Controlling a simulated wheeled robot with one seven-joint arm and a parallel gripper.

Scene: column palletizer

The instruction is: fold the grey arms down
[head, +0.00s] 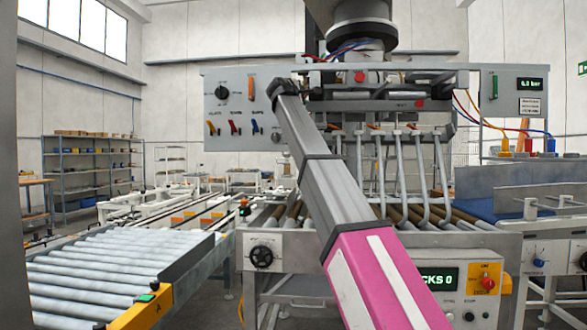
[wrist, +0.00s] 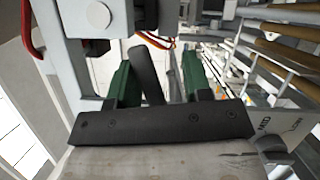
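Several grey arms (head: 400,175) hang from the head above the roller bed in the head view. They point down, with curved lower ends near the rollers. My gripper shows in the wrist view (wrist: 158,78) with two green fingers standing apart. A dark bar-like handle (wrist: 146,75) stands between the fingers, closer to the left one, with a gap on the right. I cannot tell whether it touches the left finger. In the head view the end of my arm is at the grey control panel (head: 230,108), and the fingers are hidden there.
The panel carries a black knob (head: 222,92), an orange lever (head: 251,88) and several coloured small levers. A roller conveyor (head: 100,265) lies at the left. A counter box (head: 437,279) with a display is at the front right. Shelves (head: 95,170) stand at the back.

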